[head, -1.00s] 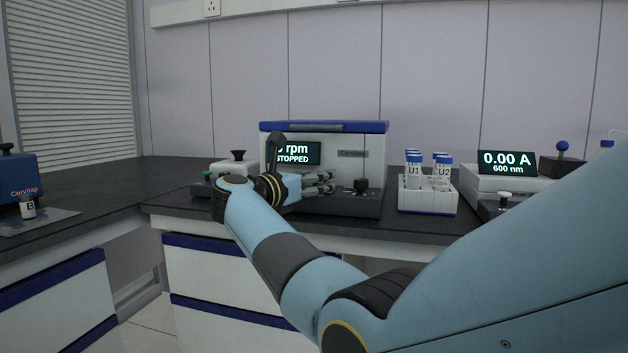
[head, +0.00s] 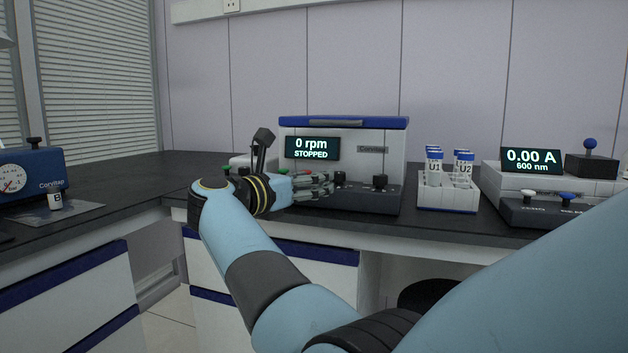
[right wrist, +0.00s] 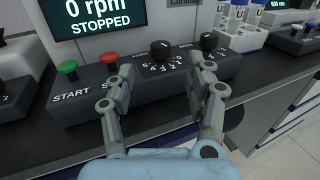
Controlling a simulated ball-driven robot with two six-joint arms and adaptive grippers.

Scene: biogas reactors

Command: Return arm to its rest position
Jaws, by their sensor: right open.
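My right arm (head: 245,255) reaches in from the lower right of the head view and bends toward the bench. My right gripper (head: 325,185) is in front of the control panel of the centrifuge-like machine (head: 370,135), whose display reads 0 rpm STOPPED. In the right wrist view the two fingers of the right gripper (right wrist: 160,98) are spread apart with nothing between them. Beyond them are a green START button (right wrist: 67,68), a red button (right wrist: 109,58) and two black knobs (right wrist: 161,49). My left gripper is not in view.
A rack (head: 448,196) with capped tubes stands right of the machine. Further right is a reader (head: 515,180) showing 0.00 A. Bare counter (head: 130,180) lies between.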

